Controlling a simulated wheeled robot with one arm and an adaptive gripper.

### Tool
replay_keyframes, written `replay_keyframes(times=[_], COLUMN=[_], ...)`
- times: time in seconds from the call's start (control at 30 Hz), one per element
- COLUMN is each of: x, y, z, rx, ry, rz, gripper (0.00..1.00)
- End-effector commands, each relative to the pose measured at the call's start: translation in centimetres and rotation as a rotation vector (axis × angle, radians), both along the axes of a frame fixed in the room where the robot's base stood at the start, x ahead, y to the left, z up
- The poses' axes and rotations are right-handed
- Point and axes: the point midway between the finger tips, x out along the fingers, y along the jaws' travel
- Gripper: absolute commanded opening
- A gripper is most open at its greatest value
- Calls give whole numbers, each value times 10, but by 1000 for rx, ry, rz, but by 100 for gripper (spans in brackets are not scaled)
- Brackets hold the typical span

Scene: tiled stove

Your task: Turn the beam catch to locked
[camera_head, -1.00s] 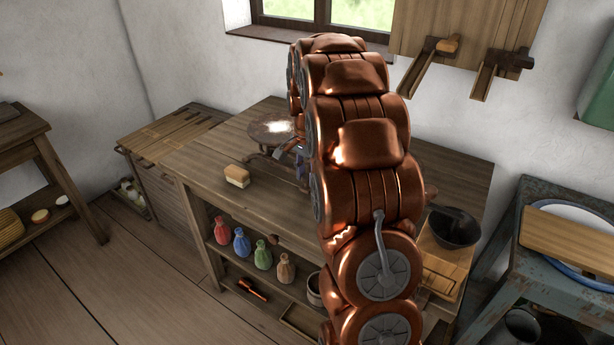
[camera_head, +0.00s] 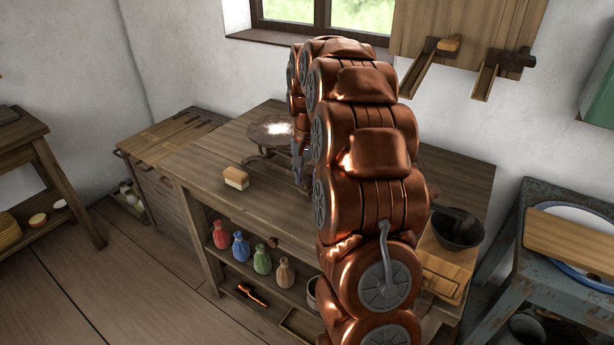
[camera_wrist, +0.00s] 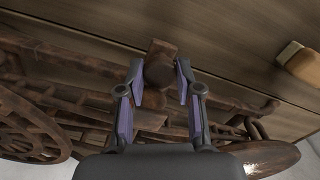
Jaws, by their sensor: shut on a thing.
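The balance scale stands on the wooden table in the head view, with a round pan (camera_head: 268,134) on a dark stand; my arm hides much of it. In the wrist view, its rusty brown beam and frame (camera_wrist: 70,90) run across the picture. A small brown block-like catch (camera_wrist: 159,70) sits between the fingertips of my gripper (camera_wrist: 159,75), which is shut on it. The fingers stand on either side of the catch. In the head view my gripper (camera_head: 298,162) is partly hidden behind my arm. I cannot tell the catch's turned position.
A cream-and-tan block (camera_head: 236,178) lies on the table left of the scale; it also shows in the wrist view (camera_wrist: 300,63). A dark pan (camera_head: 457,228) stands on the right. Several coloured bottles (camera_head: 241,245) stand on the shelf below.

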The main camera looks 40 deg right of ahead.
Motion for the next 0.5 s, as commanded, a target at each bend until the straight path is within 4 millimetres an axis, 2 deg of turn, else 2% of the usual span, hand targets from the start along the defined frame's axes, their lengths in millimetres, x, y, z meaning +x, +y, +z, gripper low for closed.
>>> replay_keyframes(times=[0.33,0.37,0.5], x=[0,0,0], y=[0,0,0], z=[0,0,0], rx=[0,0,0], ry=[0,0,0], rz=[2,2,1], gripper=[0,38,52])
